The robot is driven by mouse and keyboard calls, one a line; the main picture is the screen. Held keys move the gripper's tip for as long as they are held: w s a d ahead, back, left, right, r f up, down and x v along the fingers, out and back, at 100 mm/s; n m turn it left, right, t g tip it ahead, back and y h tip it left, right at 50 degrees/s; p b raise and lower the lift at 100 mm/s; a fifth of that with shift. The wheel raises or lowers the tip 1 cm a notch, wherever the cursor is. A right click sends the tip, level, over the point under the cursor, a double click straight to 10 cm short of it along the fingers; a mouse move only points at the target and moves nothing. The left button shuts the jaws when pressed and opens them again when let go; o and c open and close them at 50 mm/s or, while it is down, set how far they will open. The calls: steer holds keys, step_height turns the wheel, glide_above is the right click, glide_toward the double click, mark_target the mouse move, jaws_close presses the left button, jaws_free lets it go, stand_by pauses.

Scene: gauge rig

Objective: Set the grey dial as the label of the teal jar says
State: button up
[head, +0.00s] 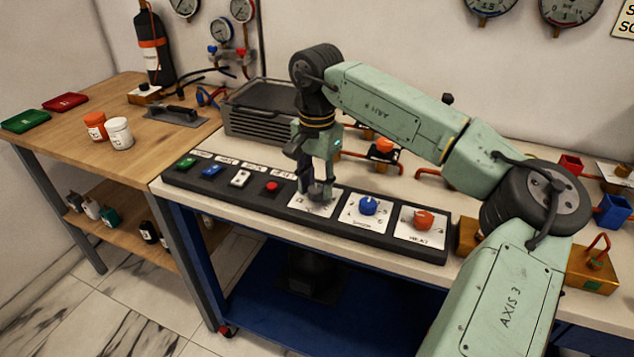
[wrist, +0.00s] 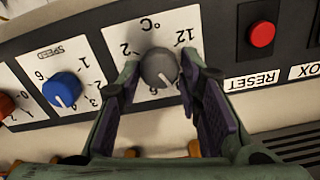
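The grey dial (wrist: 158,68) sits on a white plate marked °C in the wrist view, with numbers around it, 12 among them. Its light pointer line slants to the lower right. My gripper (wrist: 161,77) is open, with one finger on each side of the dial and small gaps visible. In the head view my gripper (head: 319,190) is down at the panel and hides most of the dial. A small teal container (head: 108,216), perhaps the teal jar, stands on the lower shelf of the wooden table. Its label is too small to read.
On the black panel (head: 278,208), the blue SPEED dial (head: 368,205) and orange HEAT dial (head: 422,219) stand on one side. The red RESET button (wrist: 262,34) and several other buttons are on the other. A grey ridged case (head: 262,112) is behind.

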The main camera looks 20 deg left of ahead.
mark_target(317, 188)
steer(key=o, duration=0.3)
step_height(317, 188, up, 12)
steer(key=shift+r, duration=0.1)
stand_by(0.6)
